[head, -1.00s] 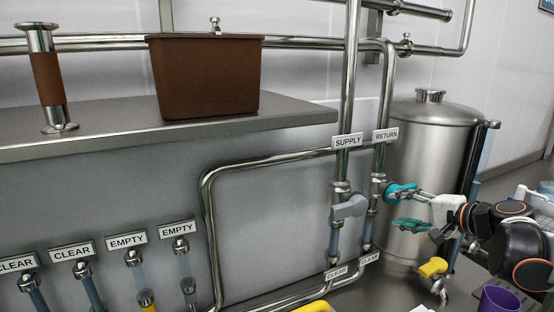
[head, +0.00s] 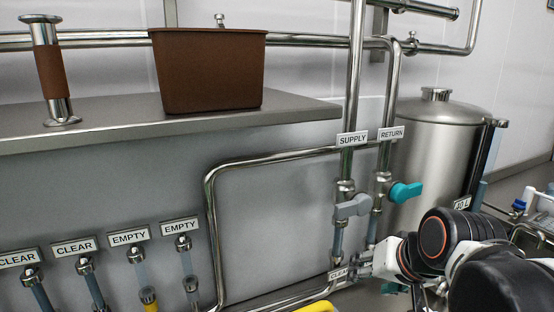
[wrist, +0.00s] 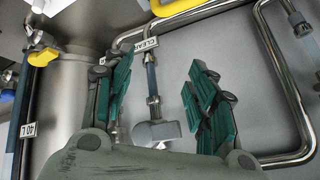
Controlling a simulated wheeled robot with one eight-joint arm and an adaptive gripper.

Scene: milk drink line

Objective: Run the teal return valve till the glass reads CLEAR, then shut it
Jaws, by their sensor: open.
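The teal return valve handle (head: 405,191) sticks out to the right, across its upright pipe below the RETURN plate (head: 391,133). The bluish return sight glass (head: 373,228) is below it. My gripper (wrist: 160,75) is open and empty, below and apart from the teal handle, near the bottom of the return glass. In the head view my arm hides the return glass's lower end and its reading plate. A CLEAR plate (head: 338,274) shows under the supply glass (head: 338,240); a CLEAR plate (wrist: 147,45) also shows between my fingers in the wrist view.
The grey supply valve handle (head: 352,207) stands close left of the return pipe; it shows in the wrist view (wrist: 155,131). A steel tank (head: 437,145) stands behind on the right. A brown bin (head: 208,72) sits on the shelf (head: 110,130) at upper left.

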